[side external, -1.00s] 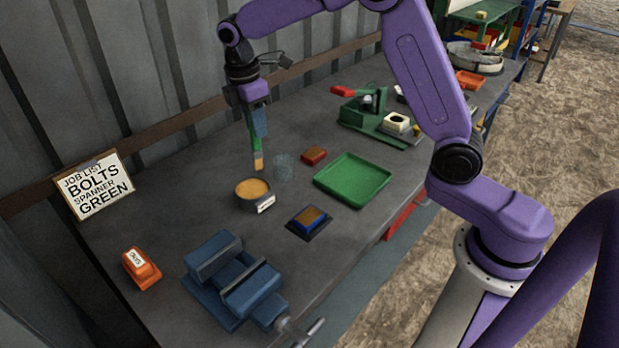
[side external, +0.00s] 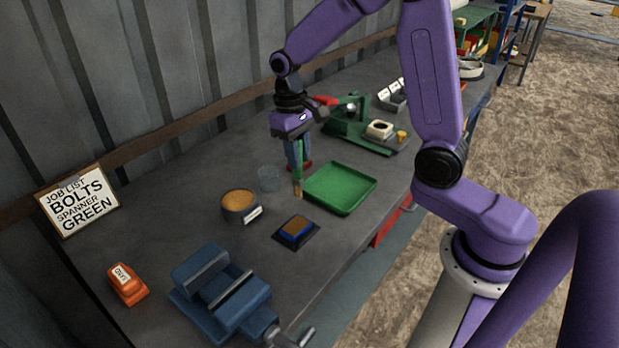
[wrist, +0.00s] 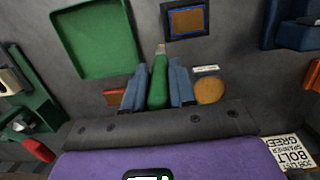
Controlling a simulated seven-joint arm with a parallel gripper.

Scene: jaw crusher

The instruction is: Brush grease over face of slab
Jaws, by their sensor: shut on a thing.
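The brush (side external: 298,170) has a green handle and tan bristles. My gripper (side external: 297,152) is shut on its handle and holds it bristles down; the brush also shows between the fingers in the wrist view (wrist: 158,75). The slab (side external: 296,229) appears to be the blue-edged block with a brown top face, on a dark square pad (side external: 281,238). In the wrist view the slab (wrist: 187,20) lies ahead and right of the bristles, apart from them. A round pot of tan grease (side external: 239,200) stands left of the brush; whether the bristles carry grease I cannot tell.
A green tray (side external: 340,188) lies just right of the brush. A clear cup (side external: 269,179) stands behind the pot. A red block (wrist: 116,97) is partly hidden by my gripper. A blue vise (side external: 220,290) and orange box (side external: 127,284) stand at the front left.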

